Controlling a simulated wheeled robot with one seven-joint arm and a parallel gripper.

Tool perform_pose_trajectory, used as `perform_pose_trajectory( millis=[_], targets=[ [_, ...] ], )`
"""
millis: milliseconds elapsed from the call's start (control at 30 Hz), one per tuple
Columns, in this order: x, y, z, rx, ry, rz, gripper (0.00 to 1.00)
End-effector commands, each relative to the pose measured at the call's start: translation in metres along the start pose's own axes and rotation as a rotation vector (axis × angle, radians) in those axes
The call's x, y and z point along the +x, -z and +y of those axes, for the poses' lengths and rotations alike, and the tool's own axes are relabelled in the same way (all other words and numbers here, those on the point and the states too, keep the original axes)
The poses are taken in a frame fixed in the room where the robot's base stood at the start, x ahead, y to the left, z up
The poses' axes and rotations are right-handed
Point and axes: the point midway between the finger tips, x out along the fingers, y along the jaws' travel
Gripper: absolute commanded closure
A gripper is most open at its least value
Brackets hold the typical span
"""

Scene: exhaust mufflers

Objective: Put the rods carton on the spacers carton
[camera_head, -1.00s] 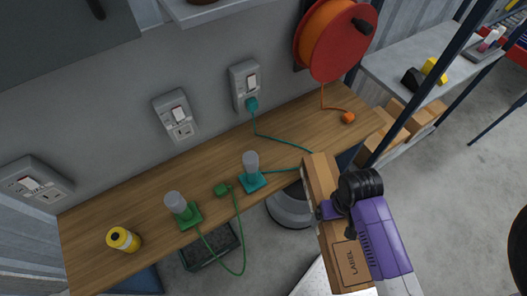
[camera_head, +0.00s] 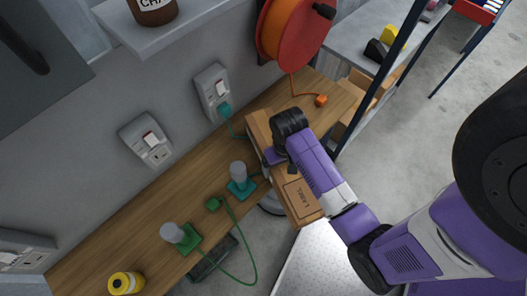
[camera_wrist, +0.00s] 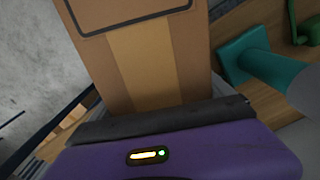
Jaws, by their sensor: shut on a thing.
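A long brown cardboard carton (camera_head: 302,198) marked "LABEL" is held by my gripper (camera_head: 274,156); no name such as rods or spacers can be read on it. It hangs tilted over the front edge of the workbench. In the wrist view, the carton (camera_wrist: 140,60) with its lighter tape strip rises from the dark jaw edge, and the jaws are shut on it. Other brown cartons (camera_head: 357,83) sit on a lower shelf at the right, partly hidden by a dark post. I cannot tell which of them is the spacers carton.
An orange reel (camera_head: 290,30) hangs on the wall. A dark post (camera_head: 390,75) stands before the grey shelf unit. Open floor lies at the right.

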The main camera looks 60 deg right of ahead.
Motion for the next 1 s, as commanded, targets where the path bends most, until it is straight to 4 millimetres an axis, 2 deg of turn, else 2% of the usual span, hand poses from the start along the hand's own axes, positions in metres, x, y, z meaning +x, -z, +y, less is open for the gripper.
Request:
perform_pose_trajectory(
  millis=[100, 433, 700, 833, 1000],
  targets=[
    [-0.003, 0.021, -0.008, 0.0, -0.001, 0.003, 0.82],
    [-0.002, 0.043, -0.017, 0.0, -0.001, 0.003, 0.82],
    [-0.003, 0.076, -0.03, 0.0, -0.001, 0.004, 0.82],
    [0.01, 0.073, -0.03, 0.0, -0.001, -0.001, 0.82],
    [0.014, 0.073, -0.03, 0.0, -0.001, 0.003, 0.82]
  ],
)
